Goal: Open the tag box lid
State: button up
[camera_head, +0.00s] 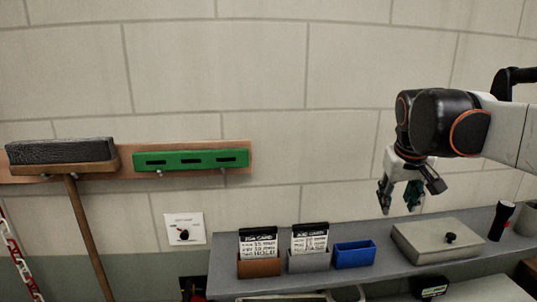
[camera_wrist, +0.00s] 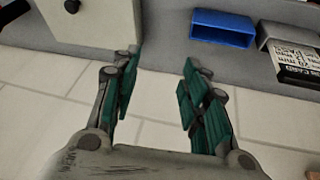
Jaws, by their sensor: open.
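The tag box is most likely the flat beige-grey box (camera_head: 437,243) on the shelf at the right, with a small black knob (camera_head: 450,238) on its lid. The lid looks shut. In the wrist view part of the box (camera_wrist: 92,20) shows at the upper left, with the knob (camera_wrist: 72,6) at the top edge. My gripper (camera_head: 412,205) hangs above the back left part of the box in the head view. Its teal-padded fingers (camera_wrist: 160,90) are apart with nothing between them, and it does not appear to touch the box.
The grey shelf (camera_head: 375,268) also bears a blue holder (camera_head: 354,255), grey (camera_head: 309,262) and brown (camera_head: 259,266) card holders, and a dark flashlight (camera_head: 501,221) right of the box. A block wall (camera_head: 270,90) stands close behind.

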jog(key=s+a+f+t+b, duration=0.1)
jog(key=s+a+f+b, duration=0.2)
jog(key=s+f, duration=0.3)
jog(key=s+a+f+t+y+b, duration=0.1)
jog(key=s+a+f+b, duration=0.2)
jog(key=f, duration=0.9)
jog(key=s+a+f+t+b, duration=0.1)
jog(key=s+a+f+b, duration=0.2)
jog(key=s+f+b, duration=0.3)
jog(key=s+f, duration=0.3)
jog(key=s, duration=0.2)
jog(key=shift+a+y, duration=0.25)
jog(key=shift+y, duration=0.05)
jog(key=shift+f, duration=0.1)
